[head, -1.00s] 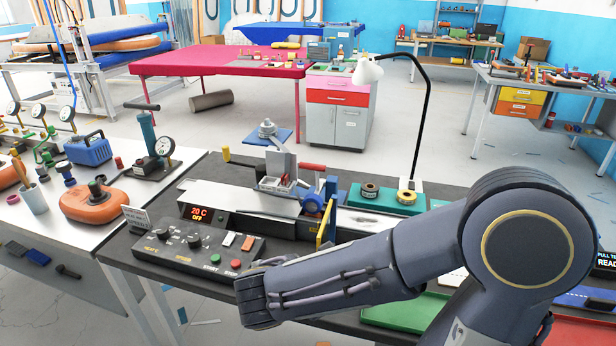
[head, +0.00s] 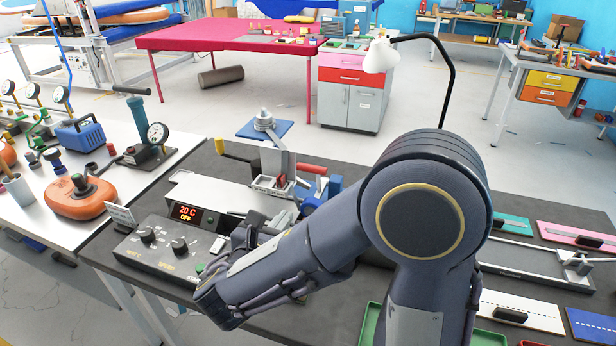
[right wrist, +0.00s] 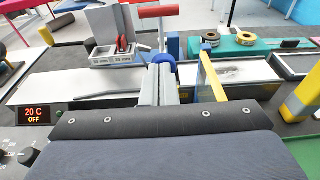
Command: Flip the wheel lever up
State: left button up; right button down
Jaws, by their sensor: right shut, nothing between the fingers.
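The machine on the dark bench has a red-handled lever (head: 313,169) beside a blue wheel-like part (head: 310,198). In the right wrist view the red handle (right wrist: 158,11) lies crosswise at the top of a pale stem, with the blue part (right wrist: 166,56) below it. My right gripper (right wrist: 164,82) is shut and empty. Its fingers point toward the blue part and overlap its lower edge in that view; whether they touch it I cannot tell. In the head view my right arm covers the machine's front. My left gripper is out of view.
A control box with a display reading 20 C OFF (head: 187,214) stands left of the arm. A yellow handle (head: 220,147) is behind it. A yellow upright bar (right wrist: 210,75) stands close right of my fingers. A white lamp (head: 380,56) rises behind the bench.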

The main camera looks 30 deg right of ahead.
jog(key=r+p+x, duration=0.2)
jog(key=x, duration=1.1)
jog(key=shift+d+r, duration=0.2)
jog(key=shift+r, duration=0.1)
jog(key=shift+r, duration=0.15)
